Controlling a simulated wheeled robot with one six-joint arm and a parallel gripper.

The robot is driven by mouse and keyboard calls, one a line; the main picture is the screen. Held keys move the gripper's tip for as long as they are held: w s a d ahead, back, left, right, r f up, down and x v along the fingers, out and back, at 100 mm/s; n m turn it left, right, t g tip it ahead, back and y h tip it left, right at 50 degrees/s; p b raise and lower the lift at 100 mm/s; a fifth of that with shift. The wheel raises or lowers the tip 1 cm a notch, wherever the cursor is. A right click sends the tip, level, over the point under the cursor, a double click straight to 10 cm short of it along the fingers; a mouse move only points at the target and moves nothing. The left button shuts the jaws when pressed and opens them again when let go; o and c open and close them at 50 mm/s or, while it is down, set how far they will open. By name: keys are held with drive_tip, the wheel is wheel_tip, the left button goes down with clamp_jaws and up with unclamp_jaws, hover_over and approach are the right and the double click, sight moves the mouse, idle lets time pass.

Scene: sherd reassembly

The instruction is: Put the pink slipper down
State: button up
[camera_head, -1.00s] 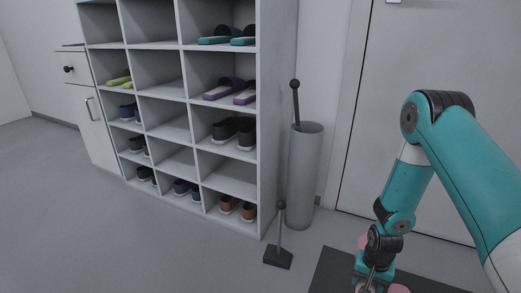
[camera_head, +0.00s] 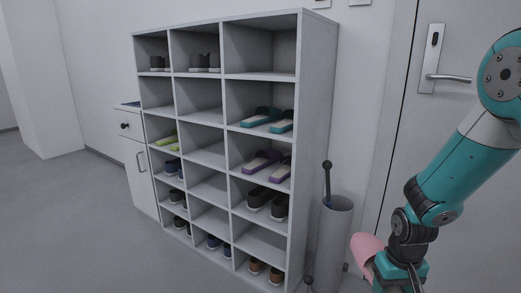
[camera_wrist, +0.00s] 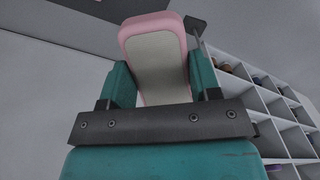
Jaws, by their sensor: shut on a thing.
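The pink slipper (camera_head: 366,250) is held in my gripper (camera_head: 399,276) at the lower right of the head view, in front of the door and off the floor. In the wrist view the slipper (camera_wrist: 158,62) shows a pale sole and pink rim between the two teal fingers of my gripper (camera_wrist: 157,85), which is shut on it. The grey shoe rack (camera_head: 318,120) stands to the left of my gripper. The fingertips are partly hidden in the head view.
Teal slippers (camera_head: 262,117), purple slippers (camera_head: 262,161) and dark shoes (camera_head: 267,203) fill some cubbies; several others are empty. A grey cylinder (camera_head: 333,240) with a rod stands between rack and gripper. A door (camera_head: 405,110) is behind my arm. Open floor lies at left.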

wheel_tip(320, 180, up, 23)
drive_tip(key=s+p, duration=0.2)
drive_tip(key=p, duration=2.6)
drive_tip(key=shift+w, duration=0.1)
